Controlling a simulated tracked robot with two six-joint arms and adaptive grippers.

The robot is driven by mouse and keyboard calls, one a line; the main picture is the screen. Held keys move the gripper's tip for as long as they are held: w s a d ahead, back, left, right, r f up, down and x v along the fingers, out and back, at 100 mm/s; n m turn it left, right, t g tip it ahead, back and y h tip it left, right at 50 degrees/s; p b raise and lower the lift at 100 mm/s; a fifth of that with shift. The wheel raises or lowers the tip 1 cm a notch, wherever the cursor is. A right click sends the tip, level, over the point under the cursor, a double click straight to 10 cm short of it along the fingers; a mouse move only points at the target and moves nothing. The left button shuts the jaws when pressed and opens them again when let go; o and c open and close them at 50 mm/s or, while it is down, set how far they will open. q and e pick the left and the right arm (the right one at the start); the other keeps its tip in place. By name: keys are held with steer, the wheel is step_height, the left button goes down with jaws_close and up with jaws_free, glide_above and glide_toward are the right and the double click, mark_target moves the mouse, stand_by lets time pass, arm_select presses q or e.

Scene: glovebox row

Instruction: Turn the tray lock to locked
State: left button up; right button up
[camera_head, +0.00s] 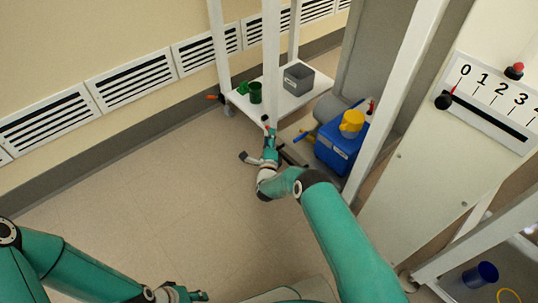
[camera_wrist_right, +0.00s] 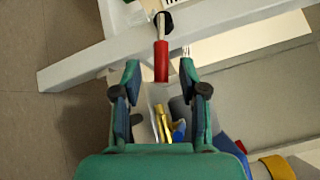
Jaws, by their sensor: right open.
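The tray lock appears to be the lever with a red grip (camera_wrist_right: 161,68) and a metal shaft on a black pivot (camera_wrist_right: 163,22), mounted on a white frame in the right wrist view. The lever lies along the gripper's pointing direction. My right gripper (camera_wrist_right: 160,72) is open, with one finger on each side of the red grip's end; I cannot tell whether they touch it. In the head view my right gripper (camera_head: 270,136) is at the white cart's front post, and a small bit of red shows there. My left gripper (camera_head: 190,295) is low at the bottom edge, its jaws unclear.
The white cart (camera_head: 282,103) holds green cups (camera_head: 255,93) and a grey bin (camera_head: 298,77). A blue container (camera_head: 337,150) with a yellow cup (camera_head: 352,121) stands right of the gripper. A scale panel (camera_head: 497,105) is at right. The floor (camera_head: 150,180) at left is clear.

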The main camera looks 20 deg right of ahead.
steer(key=v, duration=0.8)
steer(key=shift+s, duration=0.15)
steer(key=shift+a, duration=0.1)
